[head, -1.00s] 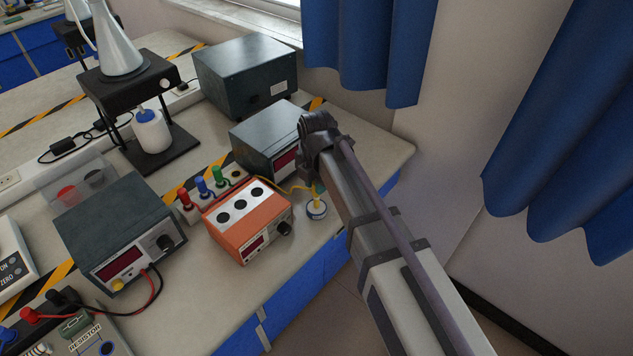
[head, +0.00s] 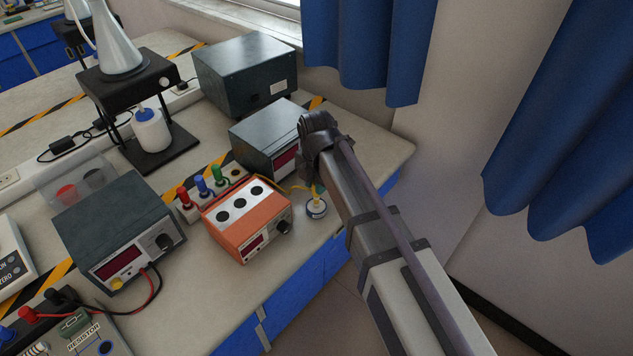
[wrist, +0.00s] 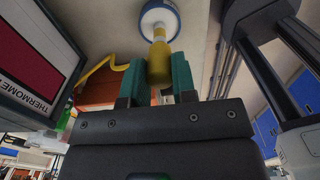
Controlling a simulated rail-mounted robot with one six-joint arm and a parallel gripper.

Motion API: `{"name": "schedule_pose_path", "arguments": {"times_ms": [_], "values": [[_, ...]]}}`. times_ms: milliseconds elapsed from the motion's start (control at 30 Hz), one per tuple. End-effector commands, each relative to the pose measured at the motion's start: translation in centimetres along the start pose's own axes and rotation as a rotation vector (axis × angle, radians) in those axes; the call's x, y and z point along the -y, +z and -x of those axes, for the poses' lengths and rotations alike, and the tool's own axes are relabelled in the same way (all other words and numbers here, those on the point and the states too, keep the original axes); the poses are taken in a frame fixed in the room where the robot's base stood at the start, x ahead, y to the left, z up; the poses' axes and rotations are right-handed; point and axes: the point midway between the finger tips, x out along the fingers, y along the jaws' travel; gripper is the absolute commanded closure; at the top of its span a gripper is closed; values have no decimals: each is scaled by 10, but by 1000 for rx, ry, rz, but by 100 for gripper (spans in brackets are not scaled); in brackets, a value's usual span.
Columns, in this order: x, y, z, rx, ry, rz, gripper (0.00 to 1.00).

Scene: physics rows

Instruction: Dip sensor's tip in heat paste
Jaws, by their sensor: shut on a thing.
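The sensor (wrist: 160,58) is a yellow handle with a narrower end and a yellow cable. My gripper (wrist: 158,80) is shut on it, with teal fingers on either side. The heat paste pot (head: 316,209) is a small round white jar with a blue band, near the bench's front edge. It also shows in the wrist view (wrist: 147,14), at the top. The sensor's narrow end points into the pot's opening. I cannot tell whether the tip touches the paste. In the head view my arm partly hides the gripper, and only a little of the sensor shows above the pot.
An orange block heater (head: 247,222) with dark round wells stands left of the pot. Behind it are a grey meter box (head: 268,135) and red, blue and green plugs (head: 201,186). The bench edge is close to the pot; the floor lies beyond.

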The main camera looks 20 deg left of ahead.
Motion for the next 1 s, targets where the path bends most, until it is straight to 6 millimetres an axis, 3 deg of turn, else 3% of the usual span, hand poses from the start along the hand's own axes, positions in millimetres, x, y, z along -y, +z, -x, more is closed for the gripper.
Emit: {"name": "schedule_pose_path", "arguments": {"times_ms": [400, 1000], "values": [[0, 0, 2, -1, -1, 0, 98], [0, 0, 66, 0, 0, 0, 98]]}}
